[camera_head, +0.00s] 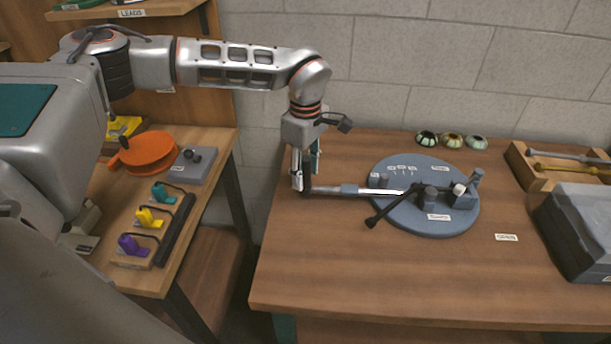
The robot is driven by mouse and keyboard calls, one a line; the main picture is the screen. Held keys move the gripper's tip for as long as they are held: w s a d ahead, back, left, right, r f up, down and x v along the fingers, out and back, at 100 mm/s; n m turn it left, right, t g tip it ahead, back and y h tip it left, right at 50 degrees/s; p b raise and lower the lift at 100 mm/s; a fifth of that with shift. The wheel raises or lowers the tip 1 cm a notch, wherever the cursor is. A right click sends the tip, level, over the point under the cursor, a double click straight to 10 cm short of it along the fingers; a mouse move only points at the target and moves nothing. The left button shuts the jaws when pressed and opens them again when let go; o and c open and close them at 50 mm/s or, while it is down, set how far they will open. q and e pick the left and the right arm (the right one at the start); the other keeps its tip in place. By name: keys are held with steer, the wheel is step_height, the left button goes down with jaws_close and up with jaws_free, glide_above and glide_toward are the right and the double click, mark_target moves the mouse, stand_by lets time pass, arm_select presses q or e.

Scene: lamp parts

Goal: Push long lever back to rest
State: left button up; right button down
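A round blue-grey plate (443,222) lies on the right-hand table. A long lever (375,191) with a silver shaft and a dark left end reaches left from the plate, past its rim. A shorter black lever (388,210) points to the front left over the plate's edge. My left gripper (304,184) points down at the long lever's left end. It overlaps that end in the picture; I cannot tell whether it touches or grips it. The finger gap is not clear. My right gripper is not in view.
Several small blocks and labels sit on the plate. Three small round pieces (452,140) stand at the back. A grey box (580,232) and a wooden tray (520,158) stand at the right. The front of the table (390,275) is clear. The left bench (200,215) holds coloured parts.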

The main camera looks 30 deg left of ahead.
arm_select(q)
step_height(320, 180, up, 10)
steer(key=shift+r, duration=0.2)
stand_by(0.6)
